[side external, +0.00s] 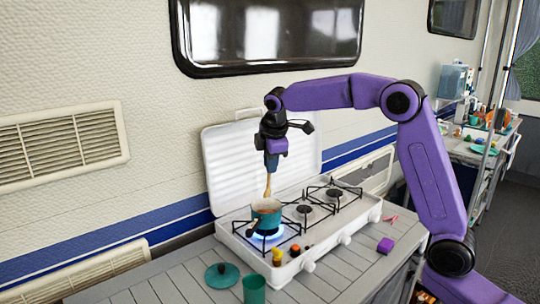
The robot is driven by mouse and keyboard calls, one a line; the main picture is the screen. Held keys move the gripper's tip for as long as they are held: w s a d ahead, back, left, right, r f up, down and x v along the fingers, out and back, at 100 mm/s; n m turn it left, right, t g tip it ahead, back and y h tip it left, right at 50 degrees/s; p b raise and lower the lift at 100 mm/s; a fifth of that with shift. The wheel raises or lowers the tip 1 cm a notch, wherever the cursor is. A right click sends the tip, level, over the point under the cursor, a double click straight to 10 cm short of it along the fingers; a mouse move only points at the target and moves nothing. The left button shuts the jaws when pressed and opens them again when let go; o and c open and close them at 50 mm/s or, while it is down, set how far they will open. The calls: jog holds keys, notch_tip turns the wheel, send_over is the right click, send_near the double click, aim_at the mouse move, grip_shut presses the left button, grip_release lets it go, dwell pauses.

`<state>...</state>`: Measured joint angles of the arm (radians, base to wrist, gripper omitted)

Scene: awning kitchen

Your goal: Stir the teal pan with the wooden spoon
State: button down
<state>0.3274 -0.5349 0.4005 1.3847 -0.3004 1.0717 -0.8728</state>
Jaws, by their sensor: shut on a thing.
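The teal pan (266,220) sits on the left burner of the white camping stove, over a blue flame. Its contents look orange-brown, though little of them shows. My gripper (271,163) points down above the pan and is shut on the wooden spoon (268,185). The spoon hangs nearly upright, and its lower end is inside the pan, hidden by the rim.
The stove (330,238) has an open lid (225,165) behind. A teal lid (222,275) and teal cup (254,289) stand in front. Small yellow and orange items (277,257) are at the stove's front edge. The other burners are empty.

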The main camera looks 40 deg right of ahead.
notch_tip(320, 180, down, 8)
jog(key=w, duration=0.1)
jog(key=shift+w+d, duration=0.25)
jog(key=shift+d, duration=0.2)
dwell(0.6)
jog(key=shift+d, duration=0.1)
